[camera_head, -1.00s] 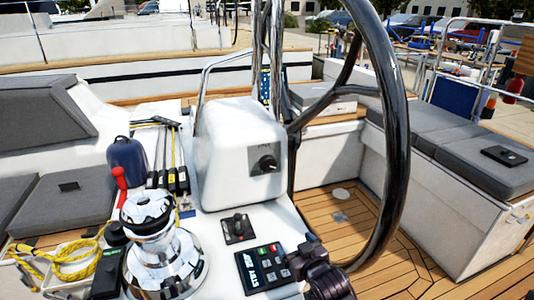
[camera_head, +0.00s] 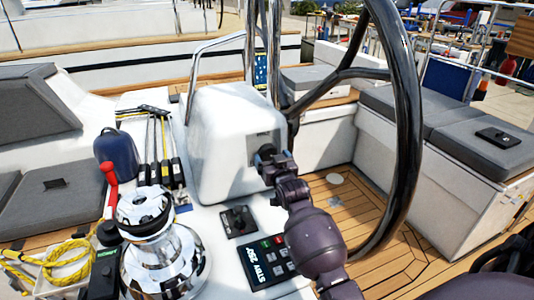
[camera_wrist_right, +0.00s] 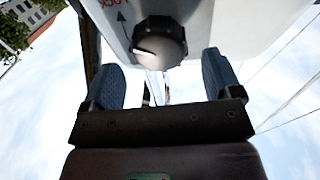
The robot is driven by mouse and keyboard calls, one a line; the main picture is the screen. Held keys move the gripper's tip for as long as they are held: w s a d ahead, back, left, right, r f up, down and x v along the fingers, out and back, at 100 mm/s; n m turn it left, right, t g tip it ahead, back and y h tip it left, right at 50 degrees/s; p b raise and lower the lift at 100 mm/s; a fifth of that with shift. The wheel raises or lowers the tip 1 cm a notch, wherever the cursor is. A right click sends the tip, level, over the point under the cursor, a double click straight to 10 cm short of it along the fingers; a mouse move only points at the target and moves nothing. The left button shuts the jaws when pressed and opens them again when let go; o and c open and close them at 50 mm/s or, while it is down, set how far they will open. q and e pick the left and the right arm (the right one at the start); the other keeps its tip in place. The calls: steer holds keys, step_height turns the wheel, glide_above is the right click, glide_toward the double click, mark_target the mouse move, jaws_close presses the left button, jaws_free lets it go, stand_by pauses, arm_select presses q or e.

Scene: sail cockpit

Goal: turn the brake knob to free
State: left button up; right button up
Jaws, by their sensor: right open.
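The brake knob (camera_wrist_right: 160,42) is a round black ribbed knob on the white pedestal (camera_head: 213,125). In the right wrist view a white line on its face points left, and an arrow and partly cut-off lettering show on the housing beside it. My right gripper (camera_wrist_right: 163,75) is open, one blue-grey finger on each side of the knob, with gaps visible; I cannot tell how far the tips reach along it. In the head view my right gripper (camera_head: 275,165) is at the pedestal's face and covers most of the knob. My left gripper is not in view.
The black steering wheel (camera_head: 405,130) rises close to the right of my arm. Below the knob are a small lever panel (camera_head: 238,221) and a keypad display (camera_head: 266,262). A chrome winch (camera_head: 155,245) with a red-handled lever stands at left.

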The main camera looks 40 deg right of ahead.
mark_target(269, 155)
steer(key=x, duration=0.3)
steer(key=shift+w, duration=0.2)
steer(key=shift+w+d+b, duration=0.2)
steer(key=shift+w+b, duration=0.1)
steer(key=shift+w, duration=0.1)
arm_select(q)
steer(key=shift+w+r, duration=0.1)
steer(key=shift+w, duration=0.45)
arm_select(e)
steer(key=c, duration=0.9)
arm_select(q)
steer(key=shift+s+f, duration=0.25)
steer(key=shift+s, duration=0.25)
